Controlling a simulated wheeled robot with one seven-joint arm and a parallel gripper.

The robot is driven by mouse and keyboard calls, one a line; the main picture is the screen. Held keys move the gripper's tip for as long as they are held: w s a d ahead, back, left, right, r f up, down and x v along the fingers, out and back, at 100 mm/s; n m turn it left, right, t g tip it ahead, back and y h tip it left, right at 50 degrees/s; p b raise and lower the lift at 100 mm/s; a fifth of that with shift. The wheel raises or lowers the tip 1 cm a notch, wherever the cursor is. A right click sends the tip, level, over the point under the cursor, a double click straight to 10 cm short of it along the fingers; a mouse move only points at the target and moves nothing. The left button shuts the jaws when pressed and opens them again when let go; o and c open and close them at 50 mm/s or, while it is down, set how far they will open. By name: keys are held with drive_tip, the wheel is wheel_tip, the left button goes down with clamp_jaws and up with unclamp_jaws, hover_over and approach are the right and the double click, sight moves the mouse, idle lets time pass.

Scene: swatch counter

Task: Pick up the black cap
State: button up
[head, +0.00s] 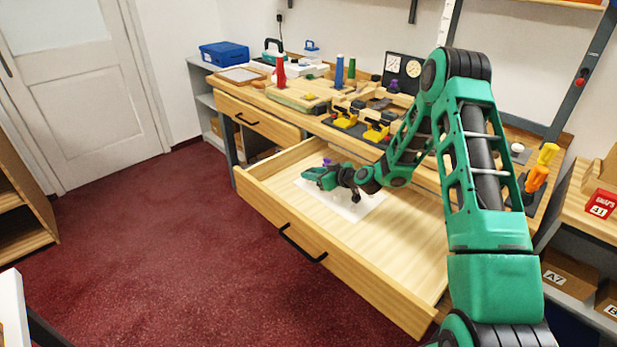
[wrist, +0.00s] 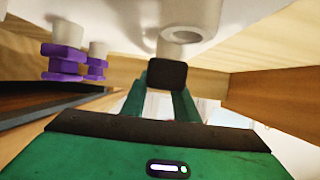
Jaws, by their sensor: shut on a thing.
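My gripper (wrist: 163,92) points up the middle of the wrist view, with its green fingers close together. It is shut on the black cap (wrist: 166,74), a small dark block with rounded corners at the fingertips. A white post (wrist: 188,38) with a round, recessed end shows just beyond the cap. I cannot tell whether cap and post touch. The cap cannot be made out there.
Purple pieces (wrist: 63,62) sit on other white posts at the left of the wrist view. The drawer's wooden walls (wrist: 270,95) surround the gripper. The workbench (head: 300,108) behind holds several tools and blocks. Red carpet (head: 180,260) is clear in front.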

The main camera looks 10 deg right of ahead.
drive_tip(key=shift+r, duration=0.85)
wheel_tip(320, 180, up, 3)
drive_tip(key=shift+f, duration=0.1)
drive_tip(key=s+a+r, duration=0.6)
drive_tip(key=a, duration=0.4)
drive_tip(key=shift+r, duration=0.25)
